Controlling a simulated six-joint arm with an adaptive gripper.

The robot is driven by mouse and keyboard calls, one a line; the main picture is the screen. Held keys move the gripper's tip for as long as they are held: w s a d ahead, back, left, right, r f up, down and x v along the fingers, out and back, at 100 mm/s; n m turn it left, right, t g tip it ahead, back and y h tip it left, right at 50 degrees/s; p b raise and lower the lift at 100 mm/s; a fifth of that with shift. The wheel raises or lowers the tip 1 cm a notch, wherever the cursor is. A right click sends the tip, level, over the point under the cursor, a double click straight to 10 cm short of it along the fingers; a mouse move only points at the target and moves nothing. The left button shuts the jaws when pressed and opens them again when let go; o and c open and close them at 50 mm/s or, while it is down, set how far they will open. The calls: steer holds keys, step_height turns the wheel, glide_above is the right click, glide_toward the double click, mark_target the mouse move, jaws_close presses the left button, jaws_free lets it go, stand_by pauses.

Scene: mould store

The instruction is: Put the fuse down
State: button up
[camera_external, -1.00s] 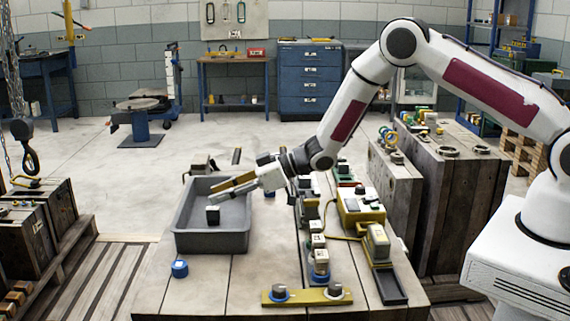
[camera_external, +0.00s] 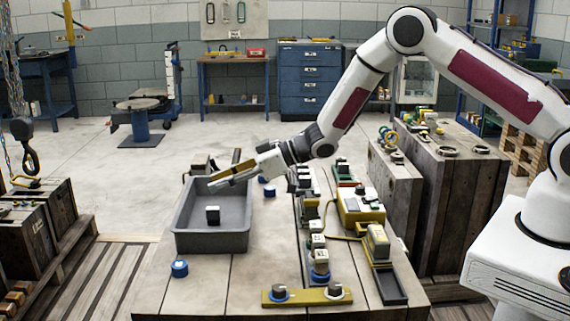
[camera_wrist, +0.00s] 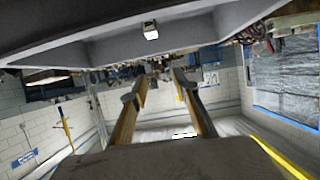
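A small dark block with a pale face (camera_external: 213,215), which may be the fuse, rests on the floor of the grey bin (camera_external: 211,242). It also shows in the wrist view (camera_wrist: 151,31), apart from my fingers. My gripper (camera_external: 212,182) is above the far part of the bin, tilted, its fingers pointing left. In the wrist view, its two fingers (camera_wrist: 155,86) are spread with an empty gap between them. Nothing is held. I cannot read any label on the block.
A blue round piece (camera_external: 180,268) lies on the table left of centre at the front. A row of switches and blocks (camera_external: 319,255), a yellow box (camera_external: 358,207) and a yellow bar with knobs (camera_external: 307,297) stand to the right. The front left tabletop is mostly clear.

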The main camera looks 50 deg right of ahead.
stand_by(0.3)
steer(key=d+r+m+t+h, duration=0.2)
steer(key=d+r+m+h, duration=0.15)
steer(key=d+r, duration=0.95)
steer(key=s+d+r+m+g+h, duration=0.15)
steer(key=s+d+r+h, duration=0.35)
steer(key=s+d+r, duration=0.6)
steer(key=s+d+r+m+g+h, duration=0.1)
steer(key=s+d+r, duration=0.1)
steer(key=s, duration=0.7)
steer(key=s+d+r+m+g+h, duration=0.1)
steer(key=s+d+r+m, duration=0.15)
steer(key=s, duration=0.55)
steer(key=s+f+g, duration=0.1)
steer(key=s+f, duration=0.1)
steer(key=s, duration=0.8)
steer(key=s+f+g+y, duration=0.1)
steer(key=s+f, duration=0.1)
steer(key=s, duration=0.9)
steer(key=shift+f, duration=0.2)
steer(key=shift+m, duration=0.25)
